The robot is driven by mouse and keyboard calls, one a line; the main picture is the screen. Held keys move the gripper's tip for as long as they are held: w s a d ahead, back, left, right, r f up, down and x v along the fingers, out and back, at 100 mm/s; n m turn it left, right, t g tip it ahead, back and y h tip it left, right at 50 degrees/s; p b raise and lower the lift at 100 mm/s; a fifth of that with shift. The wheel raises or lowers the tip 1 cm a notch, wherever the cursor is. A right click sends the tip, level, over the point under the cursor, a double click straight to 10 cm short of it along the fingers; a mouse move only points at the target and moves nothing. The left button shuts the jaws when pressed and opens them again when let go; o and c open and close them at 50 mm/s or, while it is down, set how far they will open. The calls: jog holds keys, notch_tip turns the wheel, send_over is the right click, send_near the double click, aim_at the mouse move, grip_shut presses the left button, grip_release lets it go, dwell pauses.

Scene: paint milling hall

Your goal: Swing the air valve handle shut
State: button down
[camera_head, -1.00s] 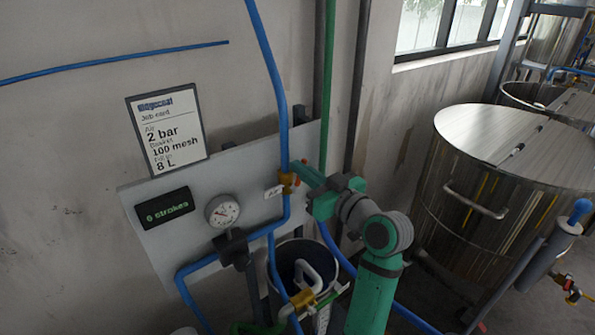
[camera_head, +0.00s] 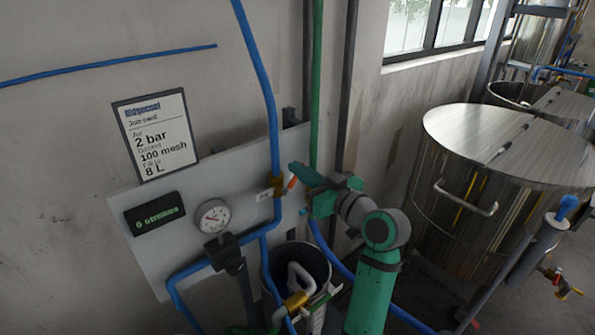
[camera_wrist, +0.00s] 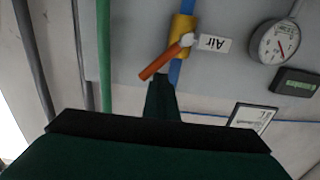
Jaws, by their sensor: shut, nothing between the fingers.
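The air valve has a brass body (camera_head: 278,186) on a vertical blue pipe, beside a small "Air" label (camera_wrist: 213,43). Its orange handle (camera_wrist: 162,60) slants diagonally to the pipe in the wrist view, running down and left from the brass body (camera_wrist: 181,36). In the head view the handle (camera_head: 292,182) points right from the valve. My gripper (camera_head: 294,168) is shut and empty, with its tip just above the handle there. In the wrist view the gripper tip (camera_wrist: 161,82) lies right against the handle's lower edge; I cannot tell if they touch.
A grey panel (camera_head: 150,245) holds a pressure gauge (camera_head: 211,217) and a strokes display (camera_head: 154,213). A job card (camera_head: 155,135) hangs above. Green and grey pipes run up the wall beside my gripper. A bucket (camera_head: 318,256) stands below, a steel tank (camera_head: 470,190) at right.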

jog(key=shift+d, duration=0.15)
jog(key=shift+w+d+f, duration=0.4)
jog(key=shift+w+d, duration=0.05)
jog(key=shift+d, duration=0.05)
jog(key=shift+d+f, duration=0.1)
jog(key=shift+w+d+f, duration=0.35)
jog(key=shift+d+f, duration=0.1)
jog(key=shift+f, duration=0.15)
dwell(0.4)
jog(key=shift+w+d+f, duration=0.3)
jog(key=shift+d+f, duration=0.05)
jog(key=shift+f, duration=0.3)
